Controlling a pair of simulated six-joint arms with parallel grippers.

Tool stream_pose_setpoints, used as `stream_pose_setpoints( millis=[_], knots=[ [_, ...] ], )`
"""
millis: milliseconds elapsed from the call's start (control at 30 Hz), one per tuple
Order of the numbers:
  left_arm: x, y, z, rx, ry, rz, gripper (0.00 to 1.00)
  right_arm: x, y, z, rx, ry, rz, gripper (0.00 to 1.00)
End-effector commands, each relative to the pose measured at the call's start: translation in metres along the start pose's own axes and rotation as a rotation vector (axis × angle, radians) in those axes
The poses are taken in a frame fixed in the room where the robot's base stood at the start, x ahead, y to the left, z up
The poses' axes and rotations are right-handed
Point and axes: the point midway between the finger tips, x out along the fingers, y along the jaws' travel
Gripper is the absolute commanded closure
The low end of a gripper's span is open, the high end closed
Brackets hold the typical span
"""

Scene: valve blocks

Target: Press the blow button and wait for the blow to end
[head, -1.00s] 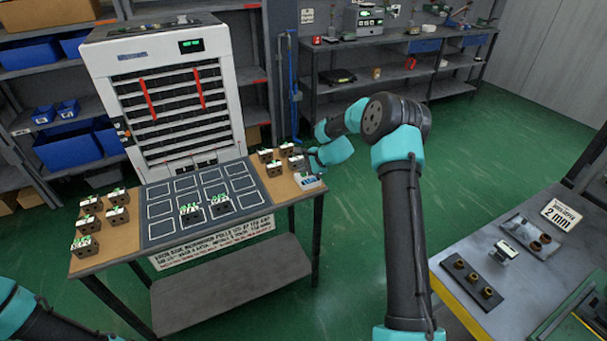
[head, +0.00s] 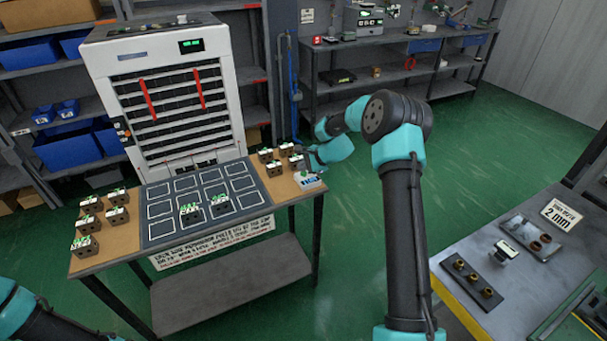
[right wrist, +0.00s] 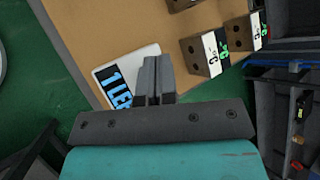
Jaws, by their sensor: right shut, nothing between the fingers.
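The card also shows in the head view (head: 309,182). I cannot make out a blow button for certain. A small panel with coloured spots (head: 124,131) is on the left side of the white machine (head: 235,90), whose display glows green. My left arm shows at the bottom left; its gripper is out of view.
Valve blocks stand on both sides of the dark marked mat (head: 160,228), and two stand on it (head: 190,213). Two blocks (right wrist: 202,55) are close right of my right fingers. A grey bench (head: 455,250) with trays is at the right. Green floor lies between.

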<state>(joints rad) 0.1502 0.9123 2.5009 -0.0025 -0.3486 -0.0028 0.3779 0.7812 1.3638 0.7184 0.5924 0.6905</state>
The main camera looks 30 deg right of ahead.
Motion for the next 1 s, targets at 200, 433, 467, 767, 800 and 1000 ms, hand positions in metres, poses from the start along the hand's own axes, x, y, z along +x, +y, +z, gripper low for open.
stream_pose_setpoints(
  millis=[200, 433, 467, 767, 800, 1000],
  knots=[
    [0.0, 0.0, 0.0, 0.0, 0.0, 0.0, 1.0, -0.009, -0.007, 0.007, -0.002, -0.001, -0.002, 1.0],
    [0.0, 0.0, 0.0, 0.0, 0.0, 0.0, 1.0, -0.022, -0.016, 0.016, -0.002, -0.001, -0.001, 1.0],
    [0.0, 0.0, 0.0, 0.0, 0.0, 0.0, 1.0, -0.024, -0.018, 0.018, -0.001, -0.001, -0.002, 1.0],
    [0.0, 0.0, 0.0, 0.0, 0.0, 0.0, 1.0, -0.039, -0.029, 0.029, -0.001, 0.0, -0.002, 1.0],
    [0.0, 0.0, 0.0, 0.0, 0.0, 0.0, 1.0, -0.04, -0.03, 0.029, -0.001, 0.0, -0.001, 1.0],
    [0.0, 0.0, 0.0, 0.0, 0.0, 0.0, 1.0, -0.042, -0.03, 0.03, -0.001, 0.0, 0.0, 1.0]
  ],
)
